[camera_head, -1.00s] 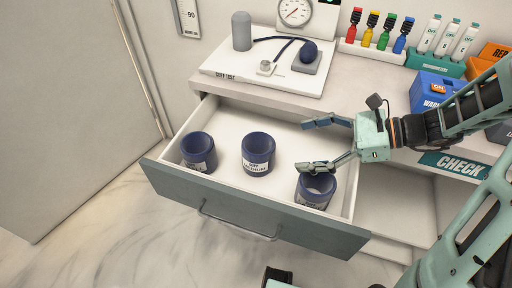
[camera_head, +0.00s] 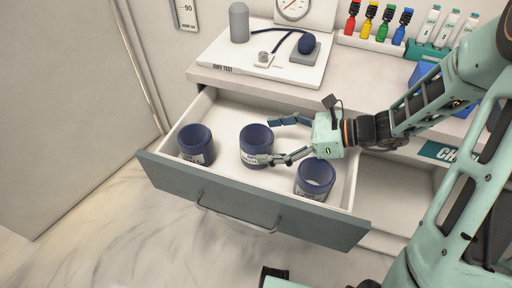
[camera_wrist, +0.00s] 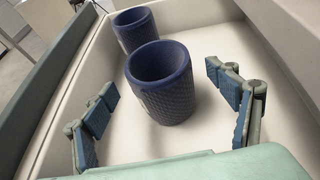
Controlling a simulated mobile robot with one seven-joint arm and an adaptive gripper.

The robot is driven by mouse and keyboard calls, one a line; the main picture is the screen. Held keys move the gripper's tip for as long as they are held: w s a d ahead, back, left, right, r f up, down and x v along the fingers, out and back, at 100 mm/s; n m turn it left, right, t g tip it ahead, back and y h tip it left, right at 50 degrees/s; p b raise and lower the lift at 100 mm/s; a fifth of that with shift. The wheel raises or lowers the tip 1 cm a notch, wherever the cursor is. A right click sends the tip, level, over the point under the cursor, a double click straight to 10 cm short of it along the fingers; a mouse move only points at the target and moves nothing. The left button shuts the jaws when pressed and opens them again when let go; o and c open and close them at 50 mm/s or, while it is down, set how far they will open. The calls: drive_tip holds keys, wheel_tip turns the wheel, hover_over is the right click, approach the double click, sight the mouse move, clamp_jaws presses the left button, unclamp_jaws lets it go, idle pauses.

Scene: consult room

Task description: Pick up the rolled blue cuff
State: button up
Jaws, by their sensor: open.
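Three rolled blue cuffs stand upright in the open drawer (camera_head: 222,112): a left cuff (camera_head: 196,150), a middle cuff (camera_head: 256,151) and a right cuff (camera_head: 315,180). Each has a white label; the print is too small to read here. My gripper (camera_head: 264,140) is open, with its fingertips at the right side of the middle cuff. In the wrist view the near cuff (camera_wrist: 160,92) stands ahead, between the lines of the spread fingers, and another cuff (camera_wrist: 134,28) stands behind it. I cannot tell whether a finger touches the middle cuff.
The drawer front (camera_head: 250,210) with its handle bounds the near side. Above the drawer, the counter holds a white board (camera_head: 268,68) with a grey cylinder and a bulb with tubing, a gauge (camera_head: 293,8) and a rack of coloured vials (camera_head: 372,42). A cabinet panel fills the left.

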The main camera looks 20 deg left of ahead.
drive_tip(key=shift+x, duration=0.8)
drive_tip(key=shift+c, duration=0.4)
drive_tip(key=c, duration=1.2)
drive_tip(key=shift+r+p, duration=7.45)
drive_tip(key=shift+r, duration=3.8)
drive_tip(key=shift+d, duration=0.1)
